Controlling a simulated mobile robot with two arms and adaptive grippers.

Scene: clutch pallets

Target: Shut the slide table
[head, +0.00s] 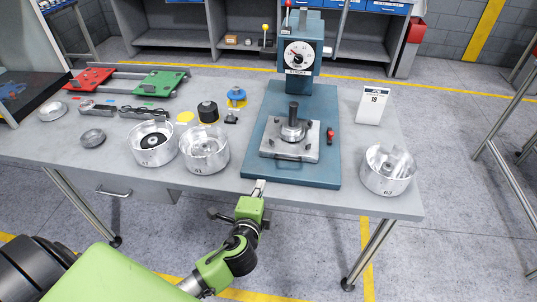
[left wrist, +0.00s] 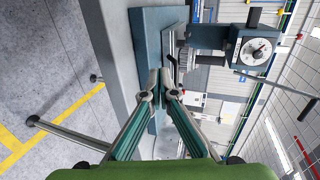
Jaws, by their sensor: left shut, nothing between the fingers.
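The slide table (head: 303,148) is a silver plate with a dark bar handle (head: 287,160) at its front. It lies on the blue base (head: 322,172) of a press (head: 299,54) with a round dial. A round metal fixture with a dark upright post (head: 293,120) stands on the plate. My left gripper (head: 260,184) is shut and empty at the front edge of the base, in front and to the left of the handle. In the left wrist view its fingertips (left wrist: 161,84) meet near the blue base (left wrist: 148,40), and the press dial (left wrist: 256,52) shows. My right gripper is out of view.
Metal bowls stand left of the press, one marked 41 (head: 205,151), and another bowl (head: 388,170) stands right. A red knob (head: 330,135) is beside the slide table. A white sign (head: 373,105) and red and green pallets (head: 160,84) stand farther back.

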